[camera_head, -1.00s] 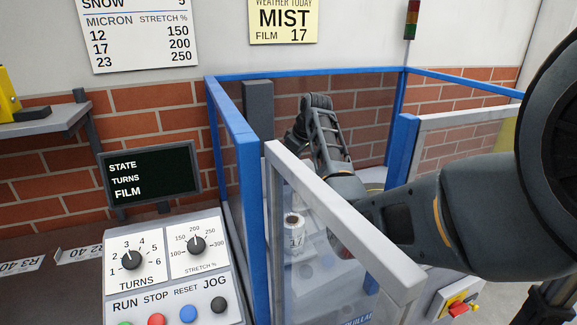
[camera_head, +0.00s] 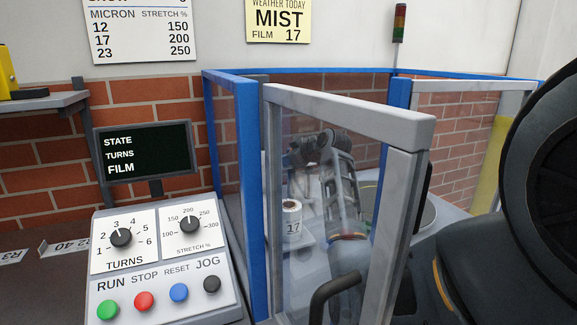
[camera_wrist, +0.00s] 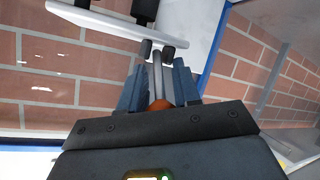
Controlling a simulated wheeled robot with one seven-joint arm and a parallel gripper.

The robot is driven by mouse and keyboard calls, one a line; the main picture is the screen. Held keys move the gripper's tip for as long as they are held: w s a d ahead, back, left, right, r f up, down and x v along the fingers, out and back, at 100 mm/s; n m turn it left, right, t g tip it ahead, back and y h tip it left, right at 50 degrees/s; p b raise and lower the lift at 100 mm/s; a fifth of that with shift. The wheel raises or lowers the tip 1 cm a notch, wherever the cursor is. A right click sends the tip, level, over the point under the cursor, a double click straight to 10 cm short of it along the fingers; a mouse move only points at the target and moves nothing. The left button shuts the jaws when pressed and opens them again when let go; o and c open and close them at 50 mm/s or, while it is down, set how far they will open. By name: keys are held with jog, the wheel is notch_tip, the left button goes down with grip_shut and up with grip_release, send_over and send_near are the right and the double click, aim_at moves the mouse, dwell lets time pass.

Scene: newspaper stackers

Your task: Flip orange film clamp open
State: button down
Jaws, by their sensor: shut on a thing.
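In the wrist view, the two blue-grey fingers of my gripper (camera_wrist: 157,76) stand either side of a small orange piece (camera_wrist: 159,104), which I take as the orange film clamp. A thin grey looped bar (camera_wrist: 156,62) rises between the fingers. The fingers hide most of the clamp, so its open or closed position cannot be told. In the head view, my arm reaches in behind the clear panel, and my gripper (camera_head: 300,156) is at its far end, small and dark. The clamp is not clear there.
A clear door panel (camera_head: 400,133) with a grey frame and dark handle (camera_head: 332,296) stands close in front of my arm. Blue guard posts (camera_head: 249,190) surround the cell. A film roll (camera_head: 292,218) marked 17 stands inside. The control panel (camera_head: 168,270) is at left.

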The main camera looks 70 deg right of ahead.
jog(key=shift+t+b, duration=0.3)
jog(key=shift+b, duration=0.25)
jog(key=shift+f, duration=0.1)
jog(key=c, duration=0.9)
grip_release()
